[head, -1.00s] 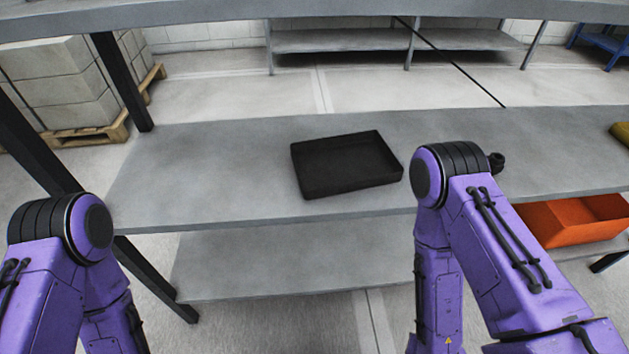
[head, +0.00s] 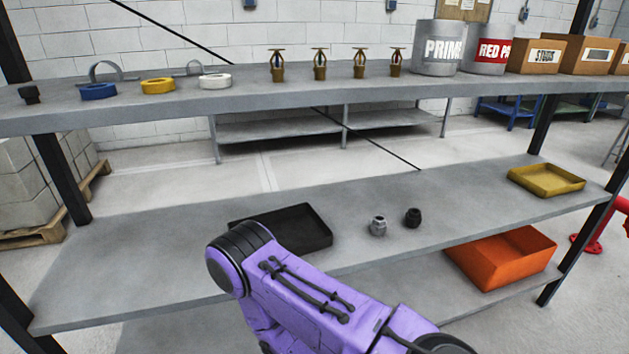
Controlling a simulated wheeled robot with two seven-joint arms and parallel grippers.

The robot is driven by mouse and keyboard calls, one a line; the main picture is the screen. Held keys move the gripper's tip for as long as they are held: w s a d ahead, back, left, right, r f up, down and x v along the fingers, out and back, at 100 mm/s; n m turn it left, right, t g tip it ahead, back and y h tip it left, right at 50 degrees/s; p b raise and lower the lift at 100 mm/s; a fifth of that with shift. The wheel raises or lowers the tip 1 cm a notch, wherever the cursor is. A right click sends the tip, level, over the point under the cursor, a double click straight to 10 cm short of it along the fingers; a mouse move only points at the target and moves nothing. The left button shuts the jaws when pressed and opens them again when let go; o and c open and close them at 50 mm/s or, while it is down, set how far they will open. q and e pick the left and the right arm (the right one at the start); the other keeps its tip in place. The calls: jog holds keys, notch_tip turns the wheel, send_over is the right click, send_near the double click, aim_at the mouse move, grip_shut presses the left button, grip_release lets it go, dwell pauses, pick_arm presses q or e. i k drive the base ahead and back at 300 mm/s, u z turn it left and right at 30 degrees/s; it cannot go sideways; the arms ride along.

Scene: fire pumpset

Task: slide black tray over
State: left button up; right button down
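The black tray (head: 308,228) lies on the middle shelf of the rack, left of centre in the head view. It is shallow and looks empty where I can see into it. My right arm crosses in front of its near left part and hides it. Neither of my grippers shows in the head view. I cannot tell whether the arm touches the tray.
A silver fitting (head: 377,226) and a black fitting (head: 413,217) stand right of the tray. A yellow tray (head: 546,180) is at the shelf's right end. An orange bin (head: 502,258) is below. The upper shelf (head: 330,97) holds tape rolls, sprinkler heads, cans and boxes. The middle shelf's left part is clear.

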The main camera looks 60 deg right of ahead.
aim_at(297, 228)
jog(key=u, duration=0.05)
jog(key=k, duration=0.3)
jog(key=z, duration=0.8)
